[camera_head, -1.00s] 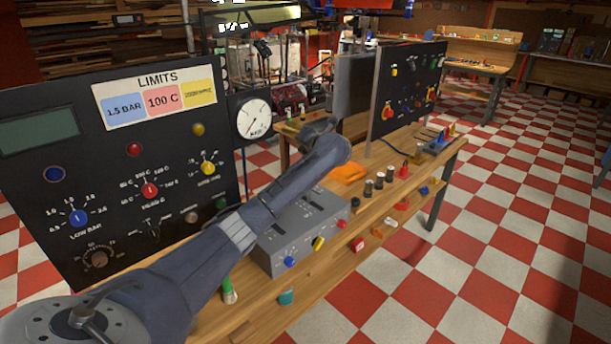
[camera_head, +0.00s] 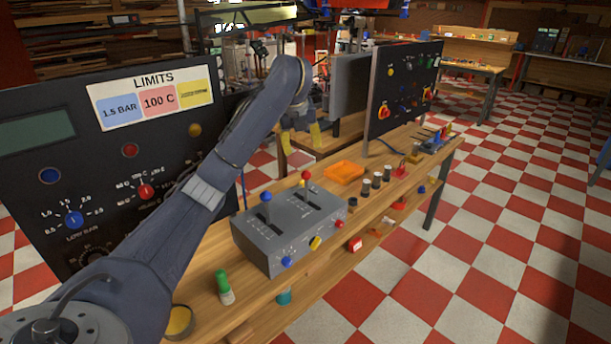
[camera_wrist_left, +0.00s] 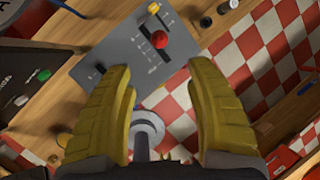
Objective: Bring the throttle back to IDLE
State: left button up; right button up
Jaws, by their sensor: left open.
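A grey lever box (camera_head: 270,240) sits on the wooden bench, with two slots in its top. A lever with a blue ball knob (camera_head: 266,197) stands at the left slot, and one with a red ball knob (camera_head: 306,175) at the farther right slot. I cannot read which is the throttle or its IDLE mark. My left gripper (camera_head: 302,138) is open and empty above and beyond the box. In the left wrist view the red knob (camera_wrist_left: 160,40) shows ahead of the spread yellow fingers (camera_wrist_left: 161,75), apart from them. My right gripper is not in view.
A black LIMITS panel (camera_head: 110,165) stands left behind my arm. A green-capped bottle (camera_head: 224,287) is near the front edge. A second black panel (camera_head: 402,85) stands behind.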

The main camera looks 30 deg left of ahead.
aim_at(306, 171)
pick_arm(q)
jog(key=x, duration=0.8)
jog(key=shift+w+f, duration=0.15)
jog(key=shift+f, duration=0.25)
jog(key=shift+x, duration=3.65)
jog(key=shift+a, duration=0.1)
jog(key=shift+c, duration=0.2)
grip_shut()
